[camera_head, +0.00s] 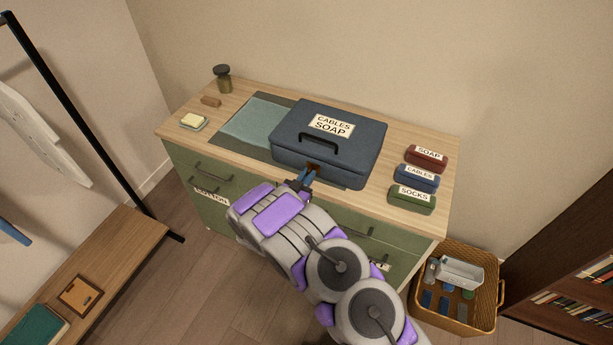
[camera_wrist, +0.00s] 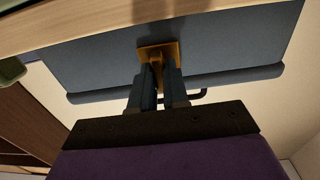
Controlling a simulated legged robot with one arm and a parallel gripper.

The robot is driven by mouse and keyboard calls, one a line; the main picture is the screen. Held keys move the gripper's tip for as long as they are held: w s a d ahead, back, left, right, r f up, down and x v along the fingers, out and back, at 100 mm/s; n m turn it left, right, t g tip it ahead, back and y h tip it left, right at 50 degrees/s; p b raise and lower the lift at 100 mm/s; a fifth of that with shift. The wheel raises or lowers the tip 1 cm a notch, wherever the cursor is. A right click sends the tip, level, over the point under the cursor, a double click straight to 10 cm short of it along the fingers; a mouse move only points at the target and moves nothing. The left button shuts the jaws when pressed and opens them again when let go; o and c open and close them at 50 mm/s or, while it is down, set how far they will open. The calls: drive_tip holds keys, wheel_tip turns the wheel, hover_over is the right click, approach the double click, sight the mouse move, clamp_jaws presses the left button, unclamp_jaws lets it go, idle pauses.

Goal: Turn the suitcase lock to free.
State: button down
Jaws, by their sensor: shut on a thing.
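The blue-grey suitcase (camera_head: 345,155) lies closed on a dark mat on top of the green dresser. Its label reads "CABLES SOAP", and a dark handle is on its lid. My gripper (camera_head: 307,176) is at the suitcase's front side, at the lock. In the wrist view my gripper (camera_wrist: 158,88) has its two fingers shut on the brass lock (camera_wrist: 157,53) on the suitcase's front face (camera_wrist: 100,65). The fingers hide part of the lock, so I cannot tell its exact turn position.
Red (camera_head: 427,156), blue (camera_head: 417,177) and green (camera_head: 411,199) labelled cases lie on the dresser's right side. Soap on a dish (camera_head: 193,122), a small brown block (camera_head: 210,101) and a jar (camera_head: 222,79) are at left. A wicker basket (camera_head: 455,322) stands on the floor at right.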

drive_tip(key=shift+a+f, duration=0.1)
drive_tip(key=shift+a, duration=0.05)
drive_tip(key=m+p, duration=0.3)
drive_tip(key=m, duration=0.1)
drive_tip(key=shift+s, duration=0.1)
drive_tip(key=m+p, duration=0.3)
drive_tip(key=m, duration=0.2)
drive_tip(key=m+p, duration=0.3)
drive_tip(key=m, duration=0.2)
drive_tip(key=shift+m+p, duration=0.3)
drive_tip(key=shift+m, duration=0.1)
drive_tip(key=m+p, duration=0.2)
drive_tip(key=shift+f+m+p, duration=0.1)
drive_tip(key=shift+m+p, duration=0.2)
drive_tip(key=shift+p, duration=0.05)
drive_tip(key=shift+f+m, duration=0.2)
drive_tip(key=shift+m, duration=0.1)
